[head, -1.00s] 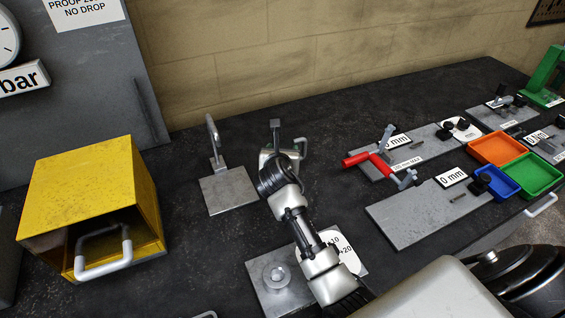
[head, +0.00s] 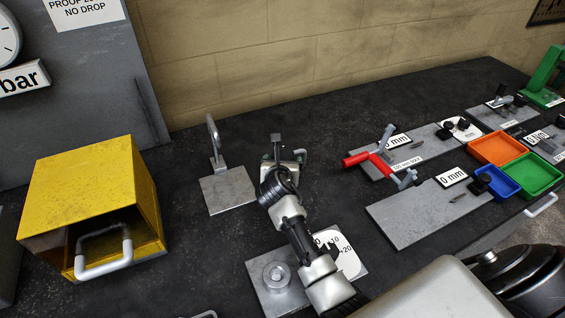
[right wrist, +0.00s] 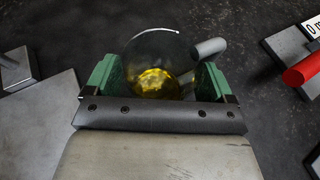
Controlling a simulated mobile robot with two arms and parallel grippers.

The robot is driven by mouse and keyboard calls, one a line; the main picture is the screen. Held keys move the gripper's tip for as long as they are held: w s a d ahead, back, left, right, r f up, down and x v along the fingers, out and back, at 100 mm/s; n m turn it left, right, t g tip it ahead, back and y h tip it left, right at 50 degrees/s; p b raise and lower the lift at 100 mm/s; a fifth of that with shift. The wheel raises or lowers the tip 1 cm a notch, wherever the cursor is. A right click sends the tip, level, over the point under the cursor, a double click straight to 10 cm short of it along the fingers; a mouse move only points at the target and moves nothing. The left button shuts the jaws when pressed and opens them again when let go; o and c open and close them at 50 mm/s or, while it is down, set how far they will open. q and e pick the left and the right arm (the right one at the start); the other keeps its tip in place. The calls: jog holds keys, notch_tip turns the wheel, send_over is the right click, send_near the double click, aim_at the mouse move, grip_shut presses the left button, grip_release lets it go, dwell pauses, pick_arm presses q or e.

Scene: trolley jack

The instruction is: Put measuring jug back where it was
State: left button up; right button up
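The measuring jug is clear, with yellow liquid in it. In the right wrist view the jug (right wrist: 155,55) sits between the green pads of my right gripper (right wrist: 155,80), which touch its sides. A grey bar, apparently its handle, sticks out at upper right. In the head view my right gripper (head: 283,160) is over the middle of the dark bench, with the grey bar rising behind it; the jug's body is mostly hidden. Whether its base touches the bench cannot be told. My left gripper is not in view.
A plate with an upright bracket (head: 229,190) stands just left of the gripper. The yellow open box (head: 90,195) is farther left. A plate with a round boss (head: 270,290) is in front. A red-handled tool (head: 368,158) lies to the right. Bench behind the gripper is clear.

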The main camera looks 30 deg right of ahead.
jog(key=shift+s+a+r, duration=0.1)
jog(key=shift+s+r, duration=0.05)
jog(key=shift+r, duration=0.05)
jog(key=v, duration=1.1)
jog(key=shift+s+a, duration=0.2)
jog(key=shift+s, duration=0.05)
jog(key=shift+r, duration=0.1)
